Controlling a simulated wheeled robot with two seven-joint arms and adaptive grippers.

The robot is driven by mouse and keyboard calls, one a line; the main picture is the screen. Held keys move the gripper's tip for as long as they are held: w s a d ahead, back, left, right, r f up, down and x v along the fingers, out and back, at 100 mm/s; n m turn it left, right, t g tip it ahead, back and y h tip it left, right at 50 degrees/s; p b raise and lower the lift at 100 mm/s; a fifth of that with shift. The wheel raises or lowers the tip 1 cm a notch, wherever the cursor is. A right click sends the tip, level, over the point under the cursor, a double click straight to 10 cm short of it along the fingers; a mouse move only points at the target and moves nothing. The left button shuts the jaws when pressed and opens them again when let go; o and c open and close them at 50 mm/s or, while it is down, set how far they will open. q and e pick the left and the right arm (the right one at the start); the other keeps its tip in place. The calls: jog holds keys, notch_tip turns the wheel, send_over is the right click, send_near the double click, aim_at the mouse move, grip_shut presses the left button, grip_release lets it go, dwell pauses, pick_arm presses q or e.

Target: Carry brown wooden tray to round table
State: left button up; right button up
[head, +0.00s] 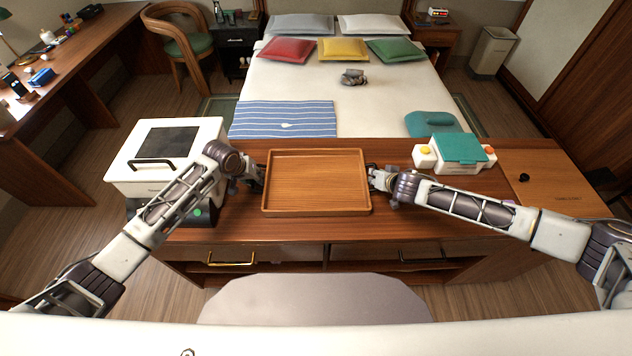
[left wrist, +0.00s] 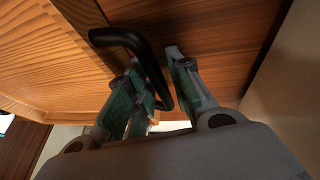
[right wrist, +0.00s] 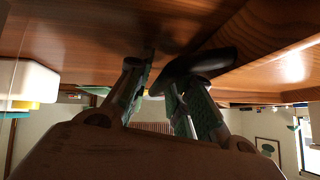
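The brown wooden tray (head: 316,205) lies level over the middle of the wooden desk; I cannot tell if it touches the top. It looks empty. It has a dark handle at each short end. I make out no round table.
A white appliance (head: 190,135) stands left of the tray. A white box with a teal lid (head: 459,148) stands right of it. A bed (head: 400,95) is behind the desk. A pale rounded surface (head: 310,300) lies in front of the drawers.

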pick_arm(q)
jog(key=shift+c, duration=0.3)
grip_shut()
pick_arm(e)
grip_shut()
pick_arm(q)
jog(key=shift+r, duration=0.25)
pick_arm(e)
jog(key=shift+r, duration=0.3)
